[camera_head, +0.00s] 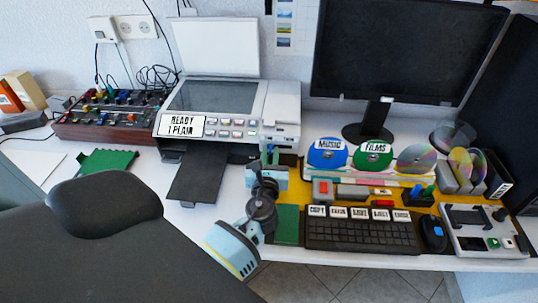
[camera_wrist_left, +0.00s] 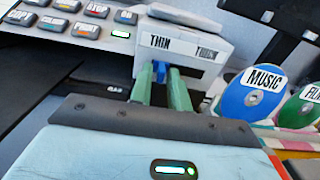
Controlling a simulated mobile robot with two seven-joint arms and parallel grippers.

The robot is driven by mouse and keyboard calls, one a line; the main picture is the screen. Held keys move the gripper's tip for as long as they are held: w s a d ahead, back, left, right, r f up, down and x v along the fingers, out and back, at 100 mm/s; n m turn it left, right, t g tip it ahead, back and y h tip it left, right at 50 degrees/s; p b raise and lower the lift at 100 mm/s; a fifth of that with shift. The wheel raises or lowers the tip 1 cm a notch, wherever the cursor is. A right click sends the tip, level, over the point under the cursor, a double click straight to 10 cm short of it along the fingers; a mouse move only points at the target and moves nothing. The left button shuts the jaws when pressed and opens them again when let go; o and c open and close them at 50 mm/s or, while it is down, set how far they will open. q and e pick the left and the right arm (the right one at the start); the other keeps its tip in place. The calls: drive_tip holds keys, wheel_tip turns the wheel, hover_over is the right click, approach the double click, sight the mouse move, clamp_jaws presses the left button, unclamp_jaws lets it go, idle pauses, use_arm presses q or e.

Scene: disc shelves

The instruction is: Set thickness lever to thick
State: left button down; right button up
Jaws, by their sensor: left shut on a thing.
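The printer (camera_head: 215,98) stands at the back left of the desk with its lid up. Its display reads "READY 1 PLAIN". In the left wrist view a label strip (camera_wrist_left: 183,43) on its right part reads THIN at left and THICK at right. Below it, nearer THIN, is a small blue thickness lever (camera_wrist_left: 160,71). My left gripper (camera_wrist_left: 162,84) has its green fingers on both sides of the lever and is shut on it. In the head view the gripper (camera_head: 269,154) is at the printer's right front; the lever is largely hidden there. My right gripper is not in view.
A black paper tray (camera_head: 200,178) juts from the printer's front, left of my gripper. Right of it are the MUSIC disc (camera_head: 327,156), the FILMS disc (camera_head: 373,157), a keyboard (camera_head: 360,232) and a monitor (camera_head: 400,50). An audio mixer (camera_head: 105,118) stands left of the printer.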

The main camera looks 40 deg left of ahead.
sight(289, 148)
use_arm(q)
drive_tip(key=w+d, duration=0.1)
drive_tip(key=d, duration=0.2)
drive_tip(key=w+d, duration=0.1)
drive_tip(key=shift+w+d, duration=0.25)
drive_tip(key=shift+w, duration=0.1)
drive_tip(key=c, duration=1.6)
unclamp_jaws()
drive_tip(key=shift+d, duration=0.1)
drive_tip(key=shift+o, duration=0.2)
drive_tip(key=shift+v, duration=3.85)
drive_tip(key=shift+s, duration=0.1)
